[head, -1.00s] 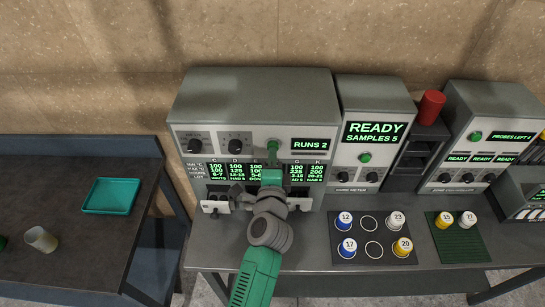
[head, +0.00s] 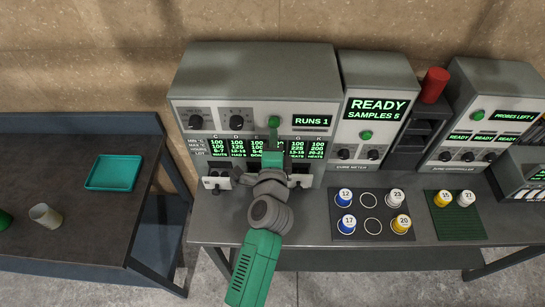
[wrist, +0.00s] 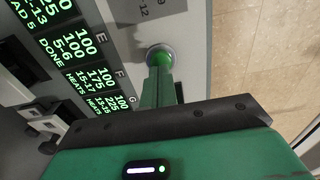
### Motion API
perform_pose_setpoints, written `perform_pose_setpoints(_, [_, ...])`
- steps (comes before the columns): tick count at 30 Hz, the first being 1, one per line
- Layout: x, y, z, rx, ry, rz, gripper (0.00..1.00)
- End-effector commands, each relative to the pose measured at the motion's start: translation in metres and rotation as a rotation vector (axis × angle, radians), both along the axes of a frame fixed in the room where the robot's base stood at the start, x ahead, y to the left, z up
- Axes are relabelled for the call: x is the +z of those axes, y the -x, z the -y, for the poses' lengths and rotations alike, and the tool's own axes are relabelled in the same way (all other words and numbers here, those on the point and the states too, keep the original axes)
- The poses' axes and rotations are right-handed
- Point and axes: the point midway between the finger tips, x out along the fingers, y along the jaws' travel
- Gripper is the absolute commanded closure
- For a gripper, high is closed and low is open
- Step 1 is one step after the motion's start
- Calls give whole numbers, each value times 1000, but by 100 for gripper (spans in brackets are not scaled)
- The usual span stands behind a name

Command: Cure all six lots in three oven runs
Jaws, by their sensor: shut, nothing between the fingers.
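The grey oven (head: 255,75) stands at the bench's left; its display reads RUNS 1. Its green lot panel (head: 235,147) shows C WAITS, D HAD 5, E DONE, and G and K HEATS; the wrist view also shows F HEATS. My gripper (head: 273,124) is shut and empty, its tip at the oven's round green-lit button (wrist: 160,55). In the wrist view the tip meets or nearly meets the button; exact contact is hidden. Two oven knobs (head: 195,122) sit to the left. Small drawer-like fronts (head: 217,180) show under the panel, partly behind my arm.
The cure meter (head: 375,105) reads READY, SAMPLES 5. Before it, a dark mat (head: 371,214) holds several numbered cups and two empty rings. A green mat (head: 458,226) holds two cups. A teal tray (head: 114,173) and a beige cup (head: 45,216) are on the left table.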

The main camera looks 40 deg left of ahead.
Motion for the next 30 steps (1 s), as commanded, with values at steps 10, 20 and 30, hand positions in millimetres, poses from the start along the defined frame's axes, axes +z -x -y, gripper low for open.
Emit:
perform_pose_setpoints(10, [-2,61,55,-2,-1,-1,100])
perform_pose_setpoints(20, [0,80,72,-1,-1,-1,100])
perform_pose_setpoints(30, [0,80,72,-1,-1,-1,100])
